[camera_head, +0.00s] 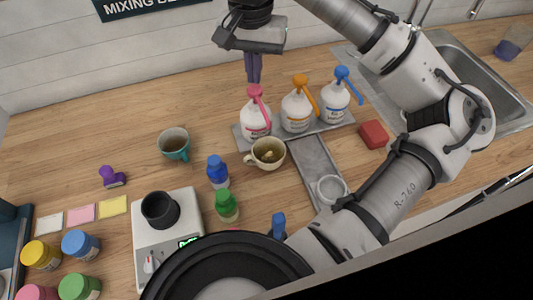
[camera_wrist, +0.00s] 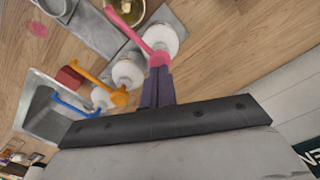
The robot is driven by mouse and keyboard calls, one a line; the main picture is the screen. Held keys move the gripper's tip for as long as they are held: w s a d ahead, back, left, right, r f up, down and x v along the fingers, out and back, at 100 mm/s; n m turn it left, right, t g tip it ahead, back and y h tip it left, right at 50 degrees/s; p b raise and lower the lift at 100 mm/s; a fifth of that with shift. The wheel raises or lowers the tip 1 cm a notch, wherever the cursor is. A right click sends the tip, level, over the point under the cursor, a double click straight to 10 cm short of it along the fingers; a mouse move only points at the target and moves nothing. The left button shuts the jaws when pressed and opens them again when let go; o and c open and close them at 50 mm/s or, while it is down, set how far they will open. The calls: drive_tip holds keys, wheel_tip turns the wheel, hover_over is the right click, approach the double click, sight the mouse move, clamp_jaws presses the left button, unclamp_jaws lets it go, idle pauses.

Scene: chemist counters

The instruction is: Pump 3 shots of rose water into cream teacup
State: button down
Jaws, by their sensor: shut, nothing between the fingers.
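The white bottle with a pink pump (camera_head: 256,124) stands on a grey tray (camera_head: 318,165); I take it for the rose water, though its label is unreadable. The cream teacup (camera_head: 267,153) sits in front of it, with something brownish-green inside. The pink spout points toward the cup, which also shows at the top of the wrist view (camera_wrist: 125,12). My gripper (camera_head: 254,81) is shut and empty, pointing down directly above the pink pump head. In the wrist view its fingertips (camera_wrist: 157,72) meet the pump head (camera_wrist: 159,58); I cannot tell whether they touch.
Bottles with an orange pump (camera_head: 296,112) and a blue pump (camera_head: 334,104) stand close on the right. A teal cup (camera_head: 174,144) is left of the cream teacup. Blue-capped (camera_head: 217,172) and green-capped (camera_head: 226,206) bottles stand in front. A glass (camera_head: 331,189) and red block (camera_head: 373,135) are right.

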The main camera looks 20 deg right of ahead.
wheel_tip(320, 180, up, 5)
drive_tip(key=p, duration=0.4)
drive_tip(key=shift+f+p, duration=0.2)
drive_tip(key=shift+p, duration=0.1)
drive_tip(key=shift+r, duration=0.7)
